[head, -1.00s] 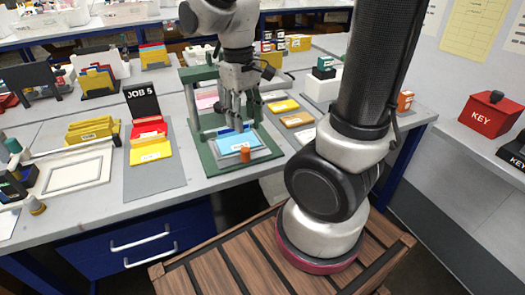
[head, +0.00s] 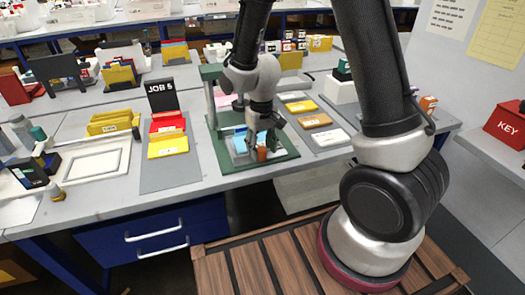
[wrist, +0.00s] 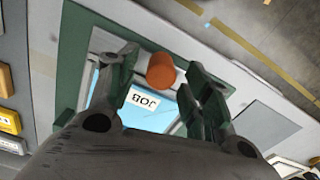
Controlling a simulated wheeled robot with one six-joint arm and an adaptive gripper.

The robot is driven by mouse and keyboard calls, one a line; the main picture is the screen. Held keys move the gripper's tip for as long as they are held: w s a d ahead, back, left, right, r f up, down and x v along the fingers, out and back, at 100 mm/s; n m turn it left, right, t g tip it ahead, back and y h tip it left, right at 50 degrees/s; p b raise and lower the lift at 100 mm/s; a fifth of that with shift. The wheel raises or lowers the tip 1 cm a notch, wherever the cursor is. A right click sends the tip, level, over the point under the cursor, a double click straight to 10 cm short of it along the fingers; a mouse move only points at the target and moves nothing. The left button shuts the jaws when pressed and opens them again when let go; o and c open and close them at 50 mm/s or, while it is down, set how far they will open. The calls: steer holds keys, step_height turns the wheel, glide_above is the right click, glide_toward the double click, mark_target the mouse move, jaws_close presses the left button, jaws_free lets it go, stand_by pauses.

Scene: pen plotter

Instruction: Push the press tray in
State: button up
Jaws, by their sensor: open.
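The press (head: 210,73) is a green frame on a green base plate (head: 284,160). Its grey tray holds a light blue sheet (head: 239,144) and has an orange knob (head: 262,154) at its front. My gripper (head: 263,143) is low over the tray's front, close to the knob, and hides part of the tray. In the wrist view, the gripper (wrist: 160,68) is open, with a finger on each side of the knob (wrist: 161,71). I cannot tell whether either finger touches it. The blue sheet (wrist: 137,112) bears a white JOB label (wrist: 142,100).
Left of the press, a grey board (head: 158,179) holds red and yellow folders and a black JOB 5 sign (head: 161,95). Small yellow, brown and white blocks lie to the right, including a white one (head: 330,138). The table's front edge is near the press base.

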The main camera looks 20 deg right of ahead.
steer(key=shift+f, duration=0.95)
jaws_close()
steer(key=w, duration=0.9)
jaws_free()
steer(key=shift+s, duration=0.1)
